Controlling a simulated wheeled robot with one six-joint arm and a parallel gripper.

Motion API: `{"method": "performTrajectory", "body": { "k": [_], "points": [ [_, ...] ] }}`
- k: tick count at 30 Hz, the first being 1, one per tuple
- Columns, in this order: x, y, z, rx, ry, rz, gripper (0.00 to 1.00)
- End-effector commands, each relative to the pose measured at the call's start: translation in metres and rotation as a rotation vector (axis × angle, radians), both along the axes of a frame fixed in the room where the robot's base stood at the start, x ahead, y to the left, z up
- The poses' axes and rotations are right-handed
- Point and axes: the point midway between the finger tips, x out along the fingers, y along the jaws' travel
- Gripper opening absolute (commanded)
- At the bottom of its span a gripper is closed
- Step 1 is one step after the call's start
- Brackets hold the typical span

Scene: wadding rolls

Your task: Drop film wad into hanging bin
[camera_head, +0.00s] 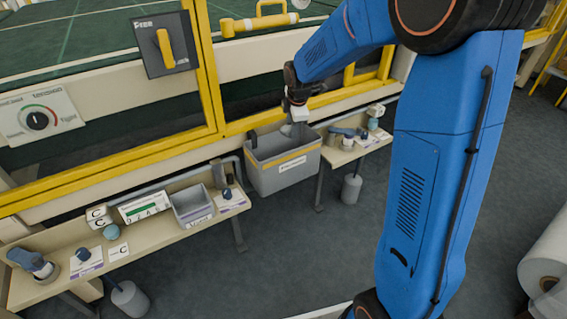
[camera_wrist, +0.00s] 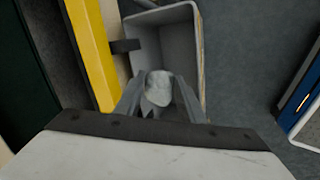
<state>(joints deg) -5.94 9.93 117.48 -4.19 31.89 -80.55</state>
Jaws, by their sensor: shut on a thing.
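The grey hanging bin (camera_head: 284,177) with a yellow-and-white label hangs on the yellow-framed machine front, between two shelves. My gripper (camera_head: 292,122) is over the bin's back part in the head view. In the wrist view, my gripper (camera_wrist: 160,98) is shut on the pale film wad (camera_wrist: 159,88), which sits between the two fingers. The bin's open mouth and inner walls (camera_wrist: 165,45) show beyond the wad. The wad also shows small and pale in the head view (camera_head: 287,130), at the bin's rim height. How deep it sits relative to the rim I cannot tell.
A dark bracket (camera_wrist: 124,46) holds the bin by its machine-side rim. The left shelf (camera_head: 150,238) carries a small grey tray (camera_head: 193,207) and several small items. The right shelf (camera_head: 352,150) stands close beside the bin. A white roll (camera_head: 546,270) lies at far right.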

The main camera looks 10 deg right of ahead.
Motion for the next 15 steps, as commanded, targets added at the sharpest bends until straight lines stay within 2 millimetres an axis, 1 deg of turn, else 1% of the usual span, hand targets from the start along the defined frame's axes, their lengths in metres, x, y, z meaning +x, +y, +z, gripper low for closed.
{"method": "performTrajectory", "body": {
  "k": [3, 6, 10, 15],
  "points": [
    [0.000, 0.000, -0.014, -0.001, 0.003, 0.000, 0.15],
    [0.000, 0.000, -0.021, -0.001, 0.003, 0.000, 0.15],
    [0.000, 0.000, -0.027, 0.000, 0.001, 0.001, 0.15],
    [0.000, 0.000, -0.030, 0.000, 0.001, 0.001, 0.15]
  ]
}}
